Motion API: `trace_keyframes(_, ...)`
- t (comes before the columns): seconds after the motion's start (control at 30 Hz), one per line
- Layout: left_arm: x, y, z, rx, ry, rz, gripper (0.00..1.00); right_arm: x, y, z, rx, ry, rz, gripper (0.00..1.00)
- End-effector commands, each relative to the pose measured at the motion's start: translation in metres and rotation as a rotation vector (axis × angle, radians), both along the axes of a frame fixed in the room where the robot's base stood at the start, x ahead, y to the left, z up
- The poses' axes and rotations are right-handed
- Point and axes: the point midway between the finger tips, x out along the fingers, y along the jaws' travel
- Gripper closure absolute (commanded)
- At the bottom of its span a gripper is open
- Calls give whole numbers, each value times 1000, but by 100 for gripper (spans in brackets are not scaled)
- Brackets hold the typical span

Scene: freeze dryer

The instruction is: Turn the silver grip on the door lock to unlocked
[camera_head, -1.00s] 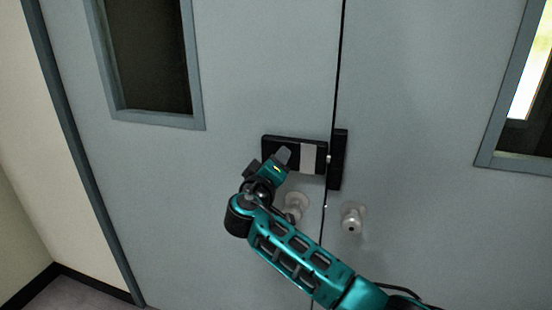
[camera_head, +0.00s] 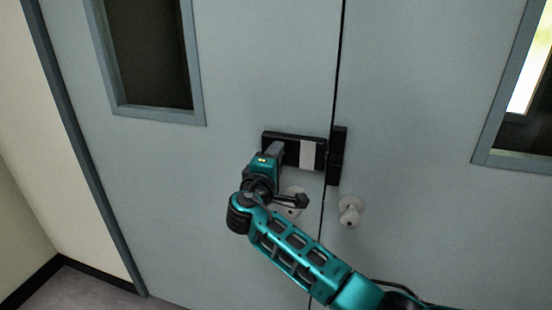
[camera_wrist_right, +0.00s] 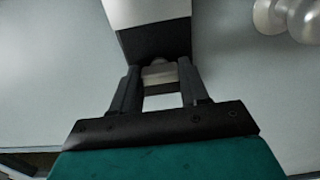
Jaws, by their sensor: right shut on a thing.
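The black door lock (camera_head: 318,165) is mounted on the left door at the seam, with a pale plate on its front. It also shows in the right wrist view (camera_wrist_right: 155,43), with its pale plate (camera_wrist_right: 147,12) at the top. My right gripper (camera_head: 276,150) is at the left part of the lock. In the right wrist view my right gripper (camera_wrist_right: 160,75) has its two fingers on either side of the silver grip (camera_wrist_right: 158,72) and is shut on it. The grip is hidden behind the gripper in the head view. My left gripper is not in view.
A black strike piece (camera_head: 337,157) is on the right door beside the lock. Round knobs sit below, one on the right door (camera_head: 349,211) and one on the left door (camera_head: 291,203), partly behind my right arm. Windows are set in both doors.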

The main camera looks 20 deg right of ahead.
Motion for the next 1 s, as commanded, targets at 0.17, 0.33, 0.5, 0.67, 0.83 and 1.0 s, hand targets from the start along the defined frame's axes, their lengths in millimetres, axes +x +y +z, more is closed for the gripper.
trace_keyframes(0.17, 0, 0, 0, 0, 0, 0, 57, 0, 0, -1, -12, 9, -1, 86)
trace_keyframes(0.33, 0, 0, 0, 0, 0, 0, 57, 0, 0, -1, -13, 10, -1, 86)
trace_keyframes(0.5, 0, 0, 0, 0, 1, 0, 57, 0, 0, -1, -13, 10, -1, 52)
trace_keyframes(0.67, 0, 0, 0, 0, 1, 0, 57, 0, 0, -1, -12, 8, -1, 36)
trace_keyframes(0.83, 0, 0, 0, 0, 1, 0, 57, 0, 0, 0, -11, 7, 0, 30)
trace_keyframes(1.0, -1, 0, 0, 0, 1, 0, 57, -1, 1, 0, -10, 7, 1, 30)
